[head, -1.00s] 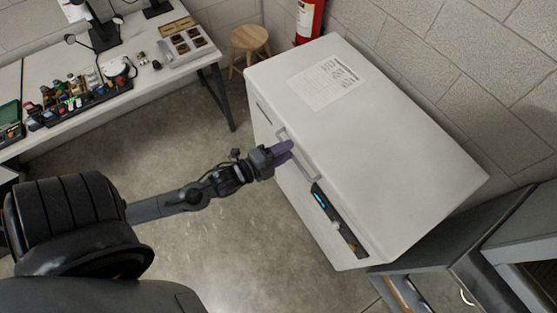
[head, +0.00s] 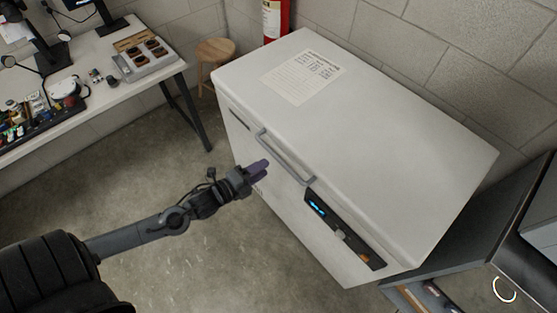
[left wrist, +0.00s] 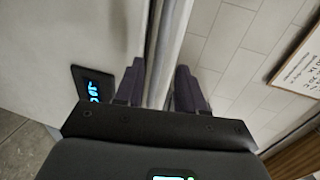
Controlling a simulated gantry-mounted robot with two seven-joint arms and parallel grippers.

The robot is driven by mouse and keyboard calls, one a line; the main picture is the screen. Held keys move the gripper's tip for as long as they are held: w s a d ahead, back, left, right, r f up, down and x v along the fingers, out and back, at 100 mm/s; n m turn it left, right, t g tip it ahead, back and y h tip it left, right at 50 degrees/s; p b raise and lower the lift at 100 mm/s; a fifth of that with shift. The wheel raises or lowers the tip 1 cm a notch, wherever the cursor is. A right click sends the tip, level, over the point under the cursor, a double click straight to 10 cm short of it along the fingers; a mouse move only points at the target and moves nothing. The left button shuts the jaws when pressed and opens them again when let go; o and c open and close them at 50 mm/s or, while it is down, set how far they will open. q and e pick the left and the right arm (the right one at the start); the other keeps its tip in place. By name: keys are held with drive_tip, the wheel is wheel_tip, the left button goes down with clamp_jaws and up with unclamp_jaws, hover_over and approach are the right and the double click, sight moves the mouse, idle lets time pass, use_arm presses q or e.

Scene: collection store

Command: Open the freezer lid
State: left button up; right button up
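The white chest freezer (head: 300,215) stands against the wall, and its lid (head: 370,130) looks shut. A grey bar handle (head: 288,160) runs along the lid's front edge. My left gripper (head: 262,168) is just in front of the handle, with its purple fingers pointing towards it. In the left wrist view the two fingers (left wrist: 158,88) are apart, and a pale grey strip shows between them. I cannot tell if the fingers touch the handle. My right gripper is not in view.
A control panel with a blue display (head: 318,208) is on the freezer's front. A printed sheet (head: 303,77) lies on the lid. A wooden stool (head: 215,50) and a fire extinguisher (head: 275,20) stand behind. A dark cabinet (head: 460,235) is at right. The floor in front is clear.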

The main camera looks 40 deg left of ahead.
sight(279, 158)
use_arm(q)
drive_tip(key=shift+b+x, duration=0.8)
drive_tip(key=shift+x, duration=3.15)
clamp_jaws()
